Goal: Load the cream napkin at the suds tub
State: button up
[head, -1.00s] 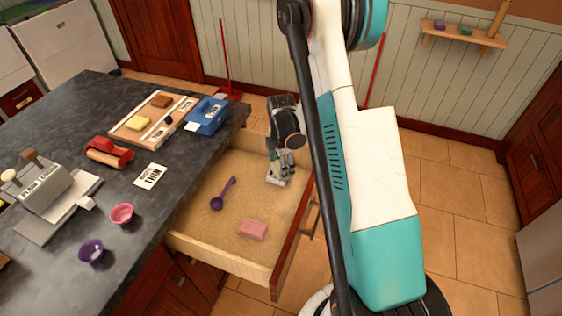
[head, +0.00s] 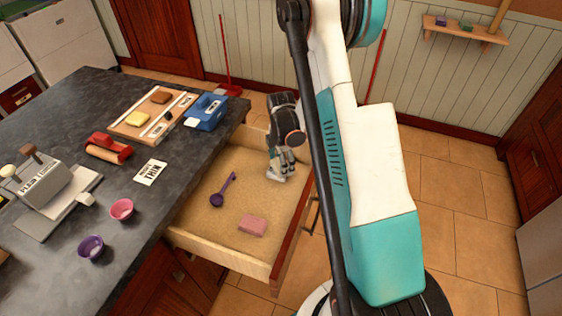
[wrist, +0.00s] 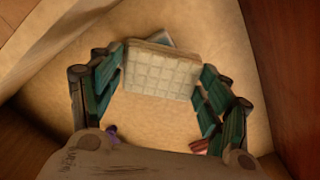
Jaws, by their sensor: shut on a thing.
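My gripper (head: 283,164) is down inside the open drawer, near its far right corner. In the wrist view its fingers (wrist: 160,72) are closed on the sides of the cream napkin (wrist: 160,74), a pale, thick piece with a quilted grid face. In the head view only a small pale bit of the napkin (head: 276,177) shows below the fingertips. Something grey-blue peeks out behind the napkin in the wrist view, and I cannot tell what it is. I cannot tell which thing, if any, is the suds tub.
The drawer (head: 218,251) also holds a purple scoop (head: 218,198) and a pink block (head: 252,226). Drawer walls surround my gripper.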

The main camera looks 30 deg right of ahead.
jog(key=shift+f+b, duration=0.4)
jog(key=shift+b, duration=0.15)
dwell(1.8)
jog(key=shift+r+p, duration=1.75)
jog(key=shift+r, duration=1.75)
